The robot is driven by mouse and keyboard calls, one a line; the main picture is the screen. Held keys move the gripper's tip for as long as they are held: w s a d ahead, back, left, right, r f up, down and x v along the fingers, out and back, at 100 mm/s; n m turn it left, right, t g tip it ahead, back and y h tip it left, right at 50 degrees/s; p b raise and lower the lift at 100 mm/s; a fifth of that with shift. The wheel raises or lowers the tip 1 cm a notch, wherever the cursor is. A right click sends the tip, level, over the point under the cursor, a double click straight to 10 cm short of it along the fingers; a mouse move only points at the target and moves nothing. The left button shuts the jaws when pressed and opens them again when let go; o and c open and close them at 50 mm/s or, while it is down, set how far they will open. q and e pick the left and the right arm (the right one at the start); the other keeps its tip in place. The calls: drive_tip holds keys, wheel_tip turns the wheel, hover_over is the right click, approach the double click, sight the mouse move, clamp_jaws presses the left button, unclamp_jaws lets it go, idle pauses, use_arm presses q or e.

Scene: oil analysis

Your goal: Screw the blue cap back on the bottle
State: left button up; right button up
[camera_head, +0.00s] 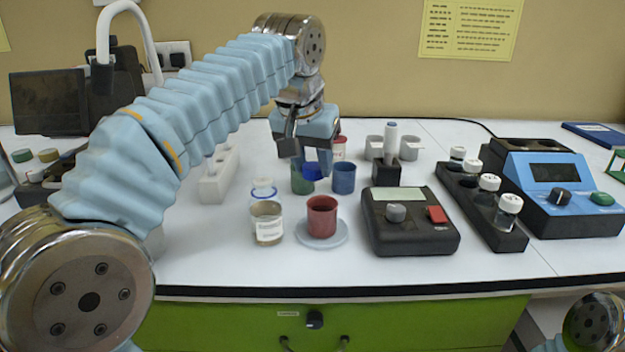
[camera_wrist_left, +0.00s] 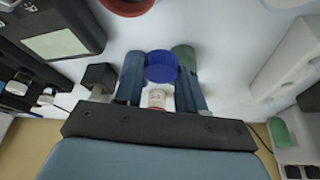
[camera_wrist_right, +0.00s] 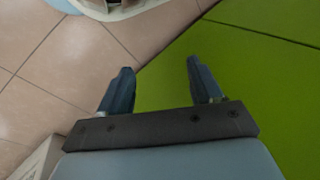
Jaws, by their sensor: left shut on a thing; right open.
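The blue cap (camera_head: 312,173) is held between the fingers of my left gripper (camera_head: 309,161), above the bench. In the left wrist view the cap (camera_wrist_left: 161,67) sits at the fingertips. The bottle (camera_head: 267,228) stands upright and uncapped, left of and nearer than the gripper. It is clear, with a white label, brownish contents and a blue ring around its neck. The cap is apart from the bottle. My right gripper (camera_wrist_right: 161,68) is open and empty, low beside the green cabinet front; only part of that arm shows in the head view.
A red cup (camera_head: 322,217) on a saucer stands right of the bottle. A green cup (camera_head: 301,182) and a blue cup (camera_head: 344,178) are near the left gripper. A white rack (camera_head: 217,183) stands left, a black device (camera_head: 411,231) right.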

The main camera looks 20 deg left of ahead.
use_arm(q)
drive_tip(key=s+b, duration=0.1)
drive_tip(key=s, duration=0.1)
drive_tip(key=s+d+b, duration=0.1)
drive_tip(key=s, duration=0.2)
drive_tip(key=s+d+b, duration=0.1)
drive_tip(key=s, duration=0.2)
drive_tip(key=shift+s+d+r, duration=0.2)
drive_tip(key=shift+d, duration=0.05)
drive_tip(key=s+d+b, duration=0.2)
drive_tip(key=s+d, duration=0.1)
drive_tip(key=s, duration=0.7)
drive_tip(key=shift+s+r, duration=0.2)
drive_tip(key=shift+s, duration=0.05)
